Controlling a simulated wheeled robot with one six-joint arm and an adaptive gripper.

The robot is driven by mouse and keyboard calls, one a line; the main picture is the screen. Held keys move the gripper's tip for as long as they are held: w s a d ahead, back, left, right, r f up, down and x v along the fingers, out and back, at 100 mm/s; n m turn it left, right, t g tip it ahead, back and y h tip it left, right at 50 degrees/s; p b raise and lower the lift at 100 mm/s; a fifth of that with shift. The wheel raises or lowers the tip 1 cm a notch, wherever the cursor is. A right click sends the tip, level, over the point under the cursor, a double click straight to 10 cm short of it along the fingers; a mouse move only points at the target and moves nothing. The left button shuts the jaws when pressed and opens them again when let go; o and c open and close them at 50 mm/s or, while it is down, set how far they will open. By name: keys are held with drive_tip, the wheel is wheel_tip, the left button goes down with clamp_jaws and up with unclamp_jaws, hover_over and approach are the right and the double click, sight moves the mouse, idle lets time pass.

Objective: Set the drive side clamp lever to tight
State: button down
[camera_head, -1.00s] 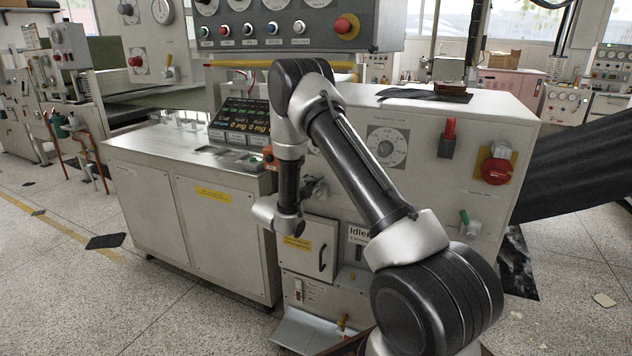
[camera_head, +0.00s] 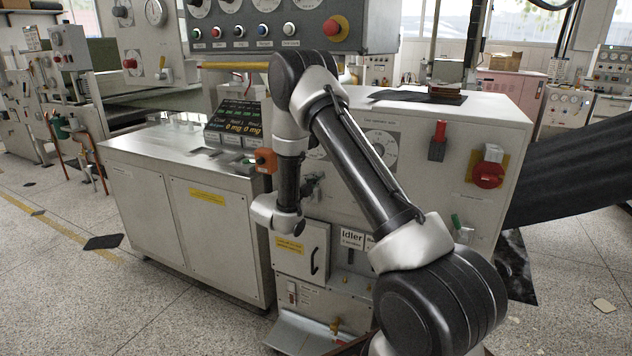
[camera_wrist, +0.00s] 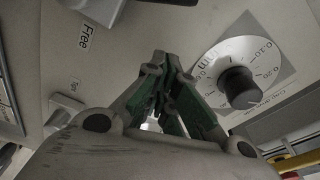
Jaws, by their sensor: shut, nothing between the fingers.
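My gripper (camera_wrist: 165,72) is shut and empty in the wrist view, its green-padded fingers meeting near the picture's middle. A pale panel lies behind it. A light grey block with a dark part (camera_wrist: 140,4) is cut off at the top edge, beside a label (camera_wrist: 84,35) reading "Free". A smaller grey block (camera_wrist: 65,108) sits to the left of the fingers, near a small label. I cannot tell which of these is the drive side clamp lever. In the head view my gripper (camera_head: 313,188) is small and partly hidden by my arm, close to the machine's front.
A dial with a black knob (camera_wrist: 238,88) is close to the right of the fingers. A low cabinet (camera_head: 185,225) stands at left.

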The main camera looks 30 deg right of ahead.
drive_tip(key=v, duration=1)
drive_tip(key=shift+f, duration=0.2)
drive_tip(key=shift+s+d, duration=0.1)
